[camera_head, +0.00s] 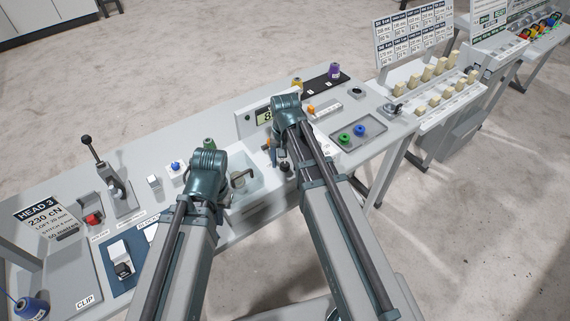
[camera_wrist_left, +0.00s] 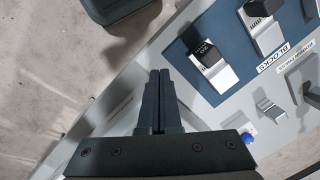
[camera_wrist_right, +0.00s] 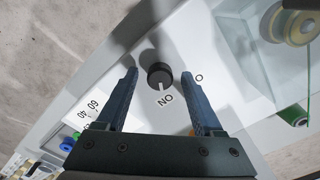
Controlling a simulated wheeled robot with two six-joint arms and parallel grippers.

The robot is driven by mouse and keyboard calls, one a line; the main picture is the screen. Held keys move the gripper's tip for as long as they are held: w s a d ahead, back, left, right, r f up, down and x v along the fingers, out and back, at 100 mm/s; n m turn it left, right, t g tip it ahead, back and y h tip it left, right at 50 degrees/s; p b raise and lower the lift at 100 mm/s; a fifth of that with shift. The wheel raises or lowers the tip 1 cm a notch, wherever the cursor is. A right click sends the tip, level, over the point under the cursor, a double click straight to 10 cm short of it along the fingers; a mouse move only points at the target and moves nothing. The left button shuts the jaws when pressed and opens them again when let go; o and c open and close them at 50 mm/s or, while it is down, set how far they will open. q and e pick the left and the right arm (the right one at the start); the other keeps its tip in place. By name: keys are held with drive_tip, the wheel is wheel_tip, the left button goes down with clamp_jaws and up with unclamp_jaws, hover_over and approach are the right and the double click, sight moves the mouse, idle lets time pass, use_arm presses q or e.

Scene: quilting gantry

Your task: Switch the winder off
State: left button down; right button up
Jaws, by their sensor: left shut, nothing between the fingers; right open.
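The winder's black knob (camera_wrist_right: 160,75) shows in the right wrist view, on a pale sloped panel. Its white pointer mark faces the ON label (camera_wrist_right: 165,100). A second label (camera_wrist_right: 199,78) starting with O is partly hidden beside the right finger. My right gripper (camera_wrist_right: 159,73) is open, with one finger on each side of the knob; contact is not visible. The winder's display (camera_head: 264,116) shows in the head view, partly covered by my right arm. My left gripper (camera_wrist_left: 160,74) is shut and empty, near the blue block mat (camera_wrist_left: 205,92).
A clear cover over a spool (camera_wrist_right: 291,24) and a green spool (camera_wrist_right: 292,115) are close to the right gripper. Metal blocks (camera_wrist_left: 208,72) stand near the left gripper. A grey tray (camera_head: 375,139) with green and blue pieces lies to the right.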

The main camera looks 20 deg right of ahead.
clamp_jaws()
drive_tip(key=shift+n, duration=0.3)
drive_tip(key=n, duration=0.5)
drive_tip(key=shift+n, duration=0.3)
drive_tip(key=n, duration=0.5)
drive_tip(key=shift+n, duration=0.3)
idle(0.5)
unclamp_jaws()
